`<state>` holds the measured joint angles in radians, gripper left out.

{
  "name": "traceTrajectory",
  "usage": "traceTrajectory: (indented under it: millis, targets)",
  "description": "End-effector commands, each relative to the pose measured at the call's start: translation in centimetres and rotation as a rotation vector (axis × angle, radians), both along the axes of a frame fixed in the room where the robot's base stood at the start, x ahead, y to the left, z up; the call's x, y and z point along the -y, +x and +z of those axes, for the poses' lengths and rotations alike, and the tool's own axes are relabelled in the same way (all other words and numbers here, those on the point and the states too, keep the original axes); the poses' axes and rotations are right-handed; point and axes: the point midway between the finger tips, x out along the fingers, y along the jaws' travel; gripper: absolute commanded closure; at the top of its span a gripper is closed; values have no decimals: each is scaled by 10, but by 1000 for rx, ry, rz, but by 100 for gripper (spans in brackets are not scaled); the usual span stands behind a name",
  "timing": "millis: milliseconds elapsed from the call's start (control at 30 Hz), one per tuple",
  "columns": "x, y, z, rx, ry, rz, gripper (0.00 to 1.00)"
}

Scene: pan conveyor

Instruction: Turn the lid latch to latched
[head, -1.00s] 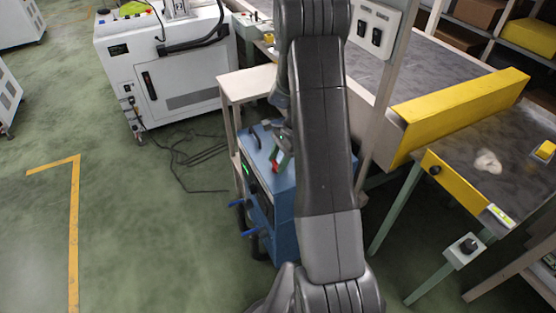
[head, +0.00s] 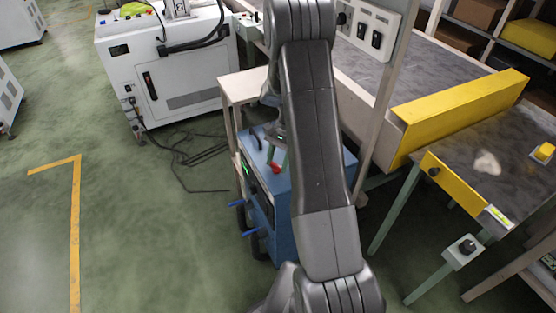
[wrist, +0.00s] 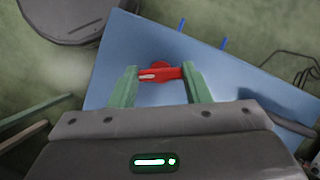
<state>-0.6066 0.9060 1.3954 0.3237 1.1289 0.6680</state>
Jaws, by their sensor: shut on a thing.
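The lid latch (wrist: 161,74) is a small red piece on top of a blue box (wrist: 245,80). In the wrist view it is a short bar with a rounded red part behind it. My gripper (wrist: 161,82) has two green fingers, one at each end of the red bar, and is shut on it. In the head view the red latch (head: 276,168) shows small on the blue box's top (head: 318,165), beside my gripper (head: 278,152). My arm hides part of the box. I cannot tell from these frames whether the latch is latched.
A pale side table (head: 240,88) stands behind the box. A white machine cabinet (head: 170,75) is at the back left, with dark cables (head: 195,150) on the floor. A conveyor with a yellow guard (head: 460,110) is on the right.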

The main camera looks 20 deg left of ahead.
Motion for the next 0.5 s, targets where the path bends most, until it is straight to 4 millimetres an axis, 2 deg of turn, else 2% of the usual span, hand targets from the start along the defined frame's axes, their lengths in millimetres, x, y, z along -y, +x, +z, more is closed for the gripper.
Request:
traceTrajectory:
  millis: [500]
  targets:
    - [-4, 0, 0, 1, 0, 494, 80]
